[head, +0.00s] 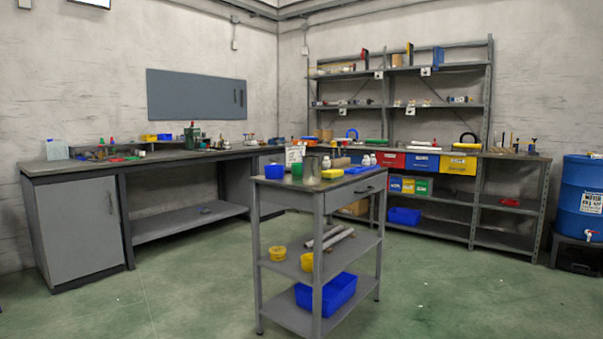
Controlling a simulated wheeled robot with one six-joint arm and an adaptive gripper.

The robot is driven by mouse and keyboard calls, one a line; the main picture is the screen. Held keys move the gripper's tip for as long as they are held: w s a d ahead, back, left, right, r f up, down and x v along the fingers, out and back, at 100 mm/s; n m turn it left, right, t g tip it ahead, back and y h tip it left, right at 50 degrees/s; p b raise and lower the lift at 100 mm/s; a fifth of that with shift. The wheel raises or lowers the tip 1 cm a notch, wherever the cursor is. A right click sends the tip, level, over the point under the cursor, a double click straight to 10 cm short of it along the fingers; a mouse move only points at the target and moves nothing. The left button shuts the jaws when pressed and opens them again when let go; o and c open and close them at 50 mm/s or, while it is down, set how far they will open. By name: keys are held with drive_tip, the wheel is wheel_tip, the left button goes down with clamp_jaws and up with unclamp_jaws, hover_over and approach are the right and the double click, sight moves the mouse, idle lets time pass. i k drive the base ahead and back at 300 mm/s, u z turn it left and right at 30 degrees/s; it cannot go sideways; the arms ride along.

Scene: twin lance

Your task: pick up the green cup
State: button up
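A small green object (297,170), likely the green cup, stands on the top of the grey cart (271,182) in the middle of the head view. It is partly hidden by a grey cylinder (312,172) to its right. A blue cup (277,172) stands to its left. The green object is too small to make out its full shape. My gripper is not in view.
The cart top also holds a yellow item (332,174) and a blue tray (357,171). A workbench (75,166) runs along the left wall, and shelves with coloured bins (391,160) stand behind. A blue barrel (580,195) is at right. The green floor (190,285) before the cart is clear.

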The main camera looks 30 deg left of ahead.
sight(296, 168)
drive_tip(key=k, duration=1.15)
drive_tip(key=u, duration=1.25)
drive_tip(key=i, duration=0.9)
drive_tip(key=u, duration=1)
drive_tip(key=i, duration=1.6)
drive_tip(key=z, duration=0.65)
drive_tip(key=i, duration=1)
drive_tip(key=z, duration=0.9)
